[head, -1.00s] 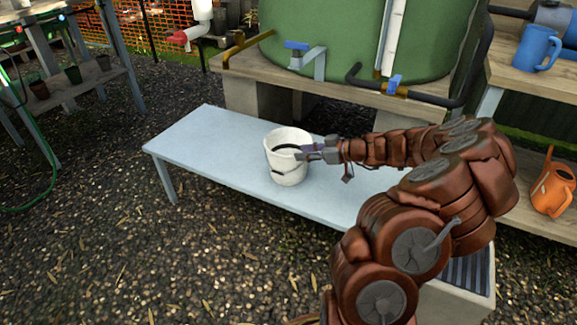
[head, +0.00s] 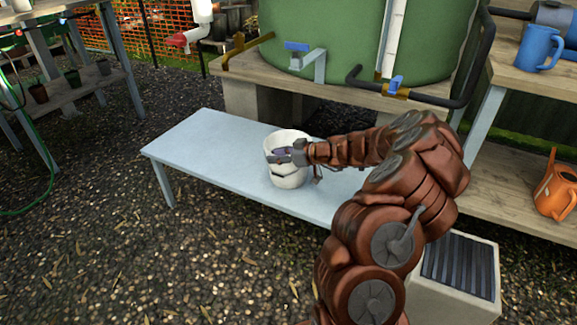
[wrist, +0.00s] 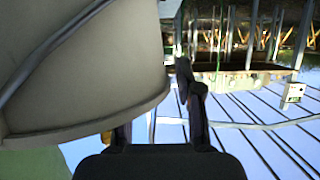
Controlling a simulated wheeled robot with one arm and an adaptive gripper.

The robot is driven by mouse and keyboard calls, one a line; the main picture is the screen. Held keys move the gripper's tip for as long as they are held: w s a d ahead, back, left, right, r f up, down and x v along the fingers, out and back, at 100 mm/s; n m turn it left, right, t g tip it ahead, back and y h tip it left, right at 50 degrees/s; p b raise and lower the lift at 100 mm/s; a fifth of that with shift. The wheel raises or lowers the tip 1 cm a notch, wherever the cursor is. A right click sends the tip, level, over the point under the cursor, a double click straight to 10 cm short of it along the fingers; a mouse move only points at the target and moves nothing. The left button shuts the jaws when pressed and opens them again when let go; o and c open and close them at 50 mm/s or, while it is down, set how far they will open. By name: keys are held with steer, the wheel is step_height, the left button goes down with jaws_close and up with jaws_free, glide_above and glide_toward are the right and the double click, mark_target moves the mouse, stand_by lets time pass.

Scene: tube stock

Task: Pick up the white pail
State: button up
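The white pail (head: 290,181) stands upright on the pale blue bench, with its dark wire handle hanging across the front. My gripper (head: 279,155) is at the pail's upper part, overlapping its rim from the right. In the wrist view the pail (wrist: 90,80) fills the upper left, close to the camera. There the fingers of my gripper (wrist: 150,105) are spread apart. One finger is partly hidden by the pail and the other is beside its edge. I cannot tell whether either finger touches the pail.
The pale blue bench (head: 215,150) is bare left of the pail. A green tank (head: 350,40) with pipes and blue-handled taps stands behind on a wooden stand. A blue jug (head: 538,46) and an orange watering can (head: 556,190) are on shelves at right. Gravel lies in front.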

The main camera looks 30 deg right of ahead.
jaws_close()
stand_by(0.8)
